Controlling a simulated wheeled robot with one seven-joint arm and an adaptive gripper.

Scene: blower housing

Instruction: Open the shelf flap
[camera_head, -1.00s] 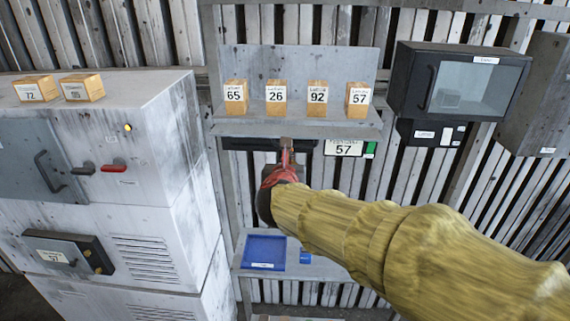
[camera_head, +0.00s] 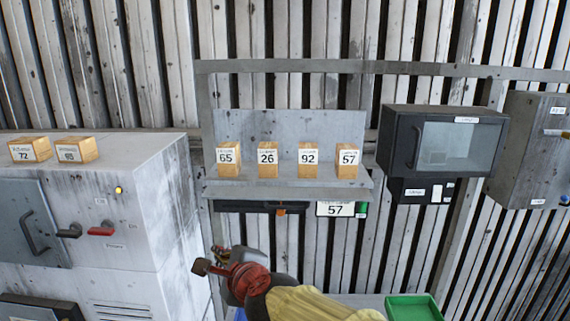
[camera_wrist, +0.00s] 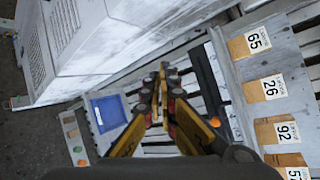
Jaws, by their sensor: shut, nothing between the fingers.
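The grey metal shelf (camera_head: 218,183) hangs on the wall with an upright back plate (camera_head: 290,122). A dark bar (camera_head: 245,207) with a small orange piece (camera_head: 281,211) runs under its front edge. I cannot tell which part is the flap. My gripper (camera_head: 213,263) is below the shelf toward its left end, apart from it, shut and empty. In the wrist view my fingers (camera_wrist: 163,80) point between a blue tray (camera_wrist: 107,112) and the dark bar (camera_wrist: 207,80), touching neither. The shelf (camera_wrist: 224,85) also shows there.
Several numbered wooden blocks (camera_head: 268,162) stand on the shelf. A "57" display (camera_head: 336,209) hangs under it. A black glass-fronted box (camera_head: 443,140) is to the right, a grey cabinet (camera_head: 165,210) to the left. A green bin (camera_head: 413,308) is at lower right.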

